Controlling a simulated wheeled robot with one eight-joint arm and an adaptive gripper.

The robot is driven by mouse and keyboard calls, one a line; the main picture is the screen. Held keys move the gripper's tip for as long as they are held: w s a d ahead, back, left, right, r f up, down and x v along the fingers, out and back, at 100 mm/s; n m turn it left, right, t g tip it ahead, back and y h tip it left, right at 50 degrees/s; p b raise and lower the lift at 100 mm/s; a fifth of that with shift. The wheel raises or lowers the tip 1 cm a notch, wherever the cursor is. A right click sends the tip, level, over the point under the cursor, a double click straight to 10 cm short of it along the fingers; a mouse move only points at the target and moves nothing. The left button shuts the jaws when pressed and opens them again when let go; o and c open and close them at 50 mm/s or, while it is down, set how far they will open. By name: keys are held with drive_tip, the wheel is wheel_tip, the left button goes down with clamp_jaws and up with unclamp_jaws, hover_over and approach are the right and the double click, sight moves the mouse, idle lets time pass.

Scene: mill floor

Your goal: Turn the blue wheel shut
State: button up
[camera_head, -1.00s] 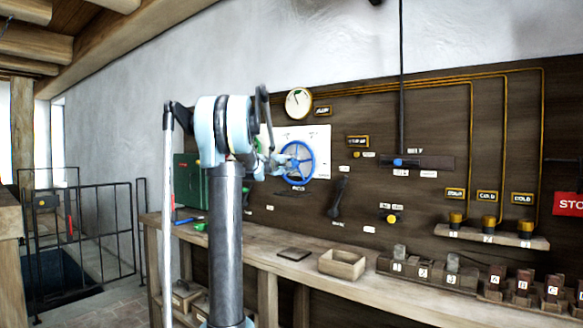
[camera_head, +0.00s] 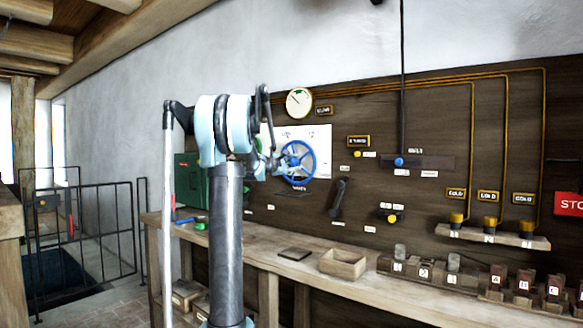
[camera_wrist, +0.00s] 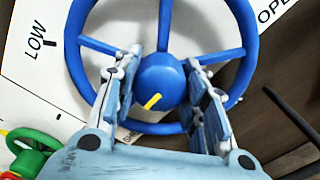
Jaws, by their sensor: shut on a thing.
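The blue wheel (camera_head: 297,162) is mounted on a white panel on the dark board. It fills the upper part of the wrist view (camera_wrist: 247,45), with several spokes and a round hub with a yellow mark. My gripper (camera_wrist: 163,60) reaches over the lower rim, one finger on each side of the hub, and is shut on the wheel. In the head view my gripper (camera_head: 274,163) is at the wheel's left side, and the arm hides part of it. The words LOW and OPE, cut off, show on the panel in the wrist view.
A round gauge (camera_head: 299,102) hangs above the wheel. A black lever (camera_head: 338,198) is on the board to its lower right. The wooden bench (camera_head: 240,240) runs below, with an open box (camera_head: 343,263). A green wheel (camera_wrist: 35,150) shows lower left in the wrist view.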

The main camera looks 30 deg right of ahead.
drive_tip(key=shift+w, duration=0.1)
idle(0.3)
drive_tip(key=o, duration=1.1)
drive_tip(key=shift+c, duration=0.2)
drive_tip(key=v, duration=1.2)
drive_tip(key=shift+a, duration=0.1)
